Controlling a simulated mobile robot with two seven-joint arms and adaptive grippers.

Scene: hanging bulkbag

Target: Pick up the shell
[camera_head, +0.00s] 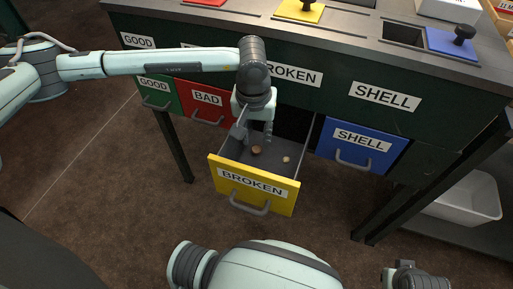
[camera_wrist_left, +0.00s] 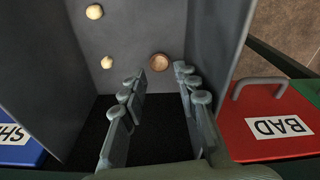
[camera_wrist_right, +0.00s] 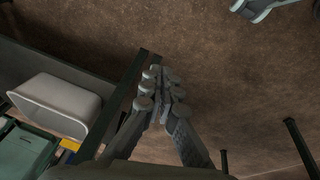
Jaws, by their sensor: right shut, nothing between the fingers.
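A small brown round piece that looks like a shell (camera_head: 256,149) lies on the floor of the open yellow BROKEN drawer (camera_head: 230,190). It also shows in the left wrist view (camera_wrist_left: 160,62), just beyond the fingertips and roughly in line with the gap between them. My left gripper (camera_head: 254,134) reaches down into the drawer at its back part. Its fingers (camera_wrist_left: 160,92) are spread apart with nothing between them. My right gripper (camera_wrist_right: 161,84) is shut and empty, over the floor away from the drawers.
Two pale pieces (camera_wrist_left: 95,11) (camera_wrist_left: 107,62) lie in the same drawer; one shows in the head view (camera_head: 286,159). Grey drawer walls (camera_wrist_left: 212,45) flank the left gripper. Shut blue SHELL (camera_head: 362,148) and red BAD (camera_head: 205,101) drawers sit either side. A white bin (camera_head: 465,200) stands right.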

